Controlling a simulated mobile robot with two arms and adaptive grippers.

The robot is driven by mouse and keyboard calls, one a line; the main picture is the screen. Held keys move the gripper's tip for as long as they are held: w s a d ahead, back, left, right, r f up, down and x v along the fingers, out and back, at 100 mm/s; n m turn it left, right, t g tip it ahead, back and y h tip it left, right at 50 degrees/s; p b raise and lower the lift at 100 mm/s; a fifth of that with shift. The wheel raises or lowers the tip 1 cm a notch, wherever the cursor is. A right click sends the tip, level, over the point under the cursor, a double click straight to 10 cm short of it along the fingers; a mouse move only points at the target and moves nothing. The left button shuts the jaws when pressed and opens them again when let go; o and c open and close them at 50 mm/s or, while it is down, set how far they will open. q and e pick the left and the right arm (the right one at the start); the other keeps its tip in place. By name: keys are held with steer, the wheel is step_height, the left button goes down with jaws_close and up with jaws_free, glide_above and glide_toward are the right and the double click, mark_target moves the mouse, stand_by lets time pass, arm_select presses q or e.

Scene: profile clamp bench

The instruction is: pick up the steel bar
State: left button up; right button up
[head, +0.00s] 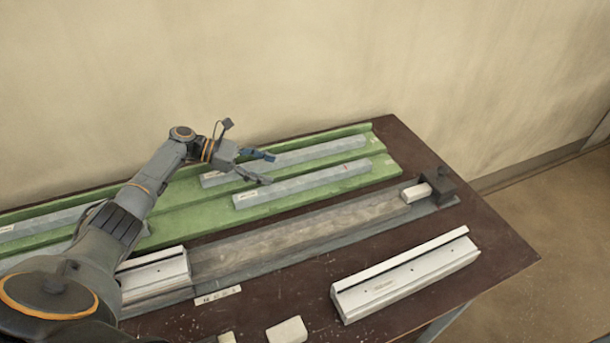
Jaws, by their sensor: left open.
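Several grey steel bars lie on a green tray (190,205) along the back of the table. On the right part are a front bar (305,184) and a back bar (310,153), both with small labels. Another bar (45,223) lies at the left, partly hidden by my arm. The frame does not show which bar is meant. My left gripper (268,168) is open and empty, with its fingers pointing right. My right gripper is out of view.
A long clamp bed (300,237) runs in front of the tray, with a dark end block (433,186) at right and a pale jaw (157,273) at left. A pale profile (405,275) and a small block (287,331) lie in front. A wall stands behind the table.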

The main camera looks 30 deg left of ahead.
mark_target(305, 180)
arm_select(q)
steer(key=p+x, duration=0.1)
steer(key=x, duration=0.9)
steer(key=shift+w, duration=0.1)
jaws_close()
